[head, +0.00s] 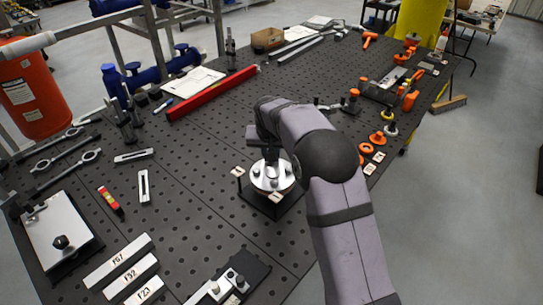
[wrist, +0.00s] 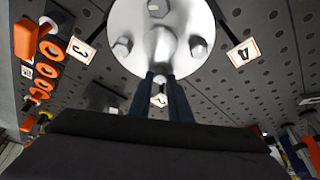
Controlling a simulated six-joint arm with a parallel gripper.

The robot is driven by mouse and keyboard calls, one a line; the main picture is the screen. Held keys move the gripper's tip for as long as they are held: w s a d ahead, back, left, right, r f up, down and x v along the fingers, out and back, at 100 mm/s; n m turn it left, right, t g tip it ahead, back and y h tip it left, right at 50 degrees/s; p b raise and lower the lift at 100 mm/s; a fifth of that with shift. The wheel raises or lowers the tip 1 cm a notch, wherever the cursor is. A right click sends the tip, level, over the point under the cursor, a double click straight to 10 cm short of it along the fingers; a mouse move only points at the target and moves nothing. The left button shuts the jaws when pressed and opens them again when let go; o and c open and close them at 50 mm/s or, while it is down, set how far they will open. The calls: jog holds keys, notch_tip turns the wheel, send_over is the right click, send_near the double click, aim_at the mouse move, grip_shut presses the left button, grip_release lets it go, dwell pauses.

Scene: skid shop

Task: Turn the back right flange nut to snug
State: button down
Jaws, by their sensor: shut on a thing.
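A round silver flange (head: 271,177) sits on a dark base on the perforated table. In the wrist view the flange (wrist: 140,25) fills the top centre. Hex nuts show on it at the left (wrist: 123,47), the right (wrist: 198,46) and the far side (wrist: 155,5). My gripper (head: 269,152) reaches down over the back of the flange. In the wrist view its dark fingers (wrist: 160,80) are close together at the near rim, shut on a flange nut. The fingers hide that nut, so I cannot tell its seating.
Small marked cards (head: 238,171) stand around the flange. Orange rings (head: 376,138) lie to the right, and a red bar (head: 212,93) lies behind to the left. Numbered blocks (head: 117,262) lie at front left. The table just left of the flange is mostly clear.

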aim_at(271, 169)
jog(key=c, duration=1.6)
grip_release()
jog(key=shift+c, duration=0.2)
jog(key=shift+r, duration=0.1)
jog(key=b+v, duration=0.2)
jog(key=v, duration=0.5)
jog(key=shift+b, duration=0.35)
jog(key=s+d+f+g, duration=0.1)
jog(key=s+d+f, duration=0.2)
jog(key=s, duration=0.8)
jog(key=s+d+f+n+g, duration=0.1)
jog(key=s+d+f+g, duration=0.1)
jog(key=s, duration=1)
jog(key=s+d+f+g, duration=0.1)
jog(key=s+d+f, duration=0.3)
jog(key=s, duration=0.8)
jog(key=shift+s+d+f+n+y, duration=0.2)
jog(key=shift+d+f+n+y, duration=0.15)
jog(key=shift+f, duration=0.55)
